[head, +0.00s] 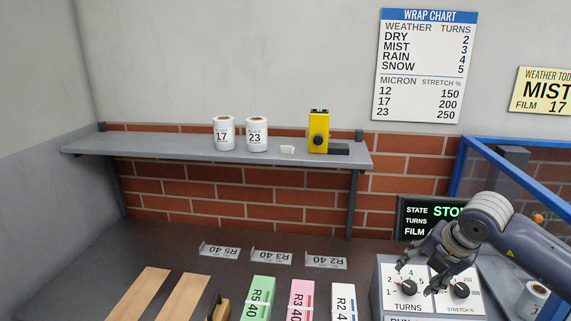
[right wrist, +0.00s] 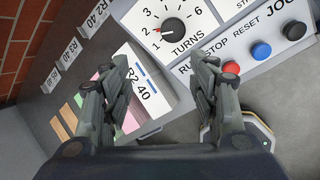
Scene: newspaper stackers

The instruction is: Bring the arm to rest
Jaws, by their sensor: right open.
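My right gripper (head: 420,279) reaches in from the right and hangs over the control box (head: 384,275). Its fingers are open and empty, and they also show spread in the right wrist view (right wrist: 154,80). The TURNS dial (right wrist: 174,27) lies beyond the fingers in that view, and its red pointer is near the low numbers. In the head view the fingers are close to the TURNS dial and the STRETCH dial (head: 459,290); contact cannot be told. My left gripper is not in view.
Red (right wrist: 230,68), blue (right wrist: 261,50) and black (right wrist: 293,30) buttons sit on the box. A display (head: 417,212) stands behind, partly covered by my arm. Green (head: 263,285), pink (head: 300,290) and white (head: 343,292) stacks lie left. A shelf (head: 180,148) holds two rolls and a yellow device.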

